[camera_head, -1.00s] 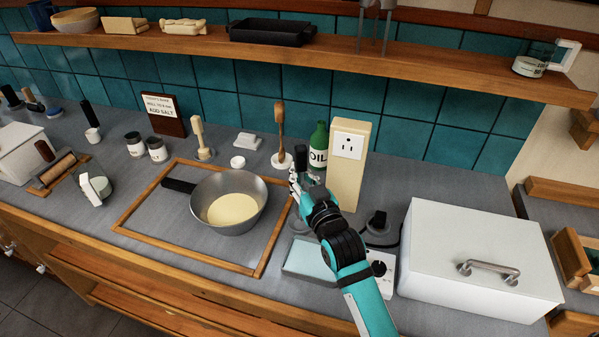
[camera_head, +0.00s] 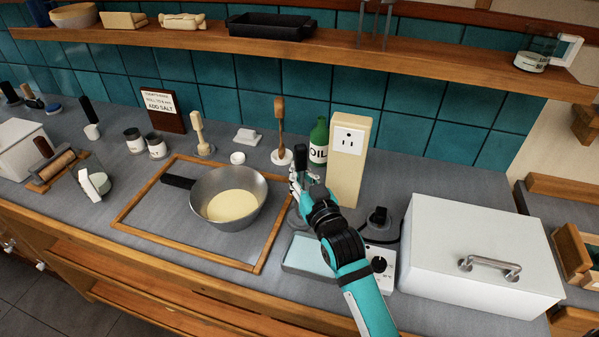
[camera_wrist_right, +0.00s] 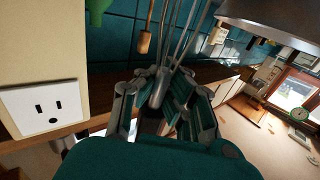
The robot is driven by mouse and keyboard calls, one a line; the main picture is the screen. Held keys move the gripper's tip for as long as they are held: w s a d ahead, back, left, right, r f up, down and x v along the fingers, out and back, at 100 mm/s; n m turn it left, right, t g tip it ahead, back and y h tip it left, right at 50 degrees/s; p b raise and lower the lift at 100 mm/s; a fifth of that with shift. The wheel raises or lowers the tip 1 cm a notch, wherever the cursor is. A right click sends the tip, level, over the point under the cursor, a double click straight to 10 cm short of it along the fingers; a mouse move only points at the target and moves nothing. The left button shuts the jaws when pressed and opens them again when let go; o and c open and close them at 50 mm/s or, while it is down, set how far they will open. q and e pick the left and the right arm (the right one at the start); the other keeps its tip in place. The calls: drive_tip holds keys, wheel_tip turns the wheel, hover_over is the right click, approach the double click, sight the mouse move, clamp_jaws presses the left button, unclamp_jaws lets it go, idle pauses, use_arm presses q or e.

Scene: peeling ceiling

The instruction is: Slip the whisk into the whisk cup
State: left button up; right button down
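The whisk's dark handle (camera_head: 298,155) stands roughly upright in my right gripper (camera_head: 306,180), to the right of the pan. In the right wrist view, the whisk's thin metal wires (camera_wrist_right: 182,35) fan out from between the fingers, and my right gripper (camera_wrist_right: 163,100) is closed around its shaft. That view seems upside down, so the wires point toward the counter. A grey rounded shape (camera_head: 296,221) shows below the gripper, partly hidden by it; I cannot tell whether it is the whisk cup or the wires. My left gripper is not in view.
The outlet post (camera_head: 348,160) and oil bottle (camera_head: 319,143) stand close behind the gripper. A pan (camera_head: 229,198) with pale contents sits left on a wooden-framed area. A pale blue tray (camera_head: 308,256), a white knob box (camera_head: 379,266) and a large white lidded box (camera_head: 480,258) are at right.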

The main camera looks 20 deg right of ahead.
drive_tip(key=shift+f, duration=0.35)
drive_tip(key=c, duration=2)
unclamp_jaws()
drive_tip(key=o, duration=0.6)
drive_tip(key=s+d+r+p, duration=0.1)
drive_tip(key=s+r+p, duration=0.3)
drive_tip(key=s, duration=0.8)
drive_tip(key=shift+f, duration=0.1)
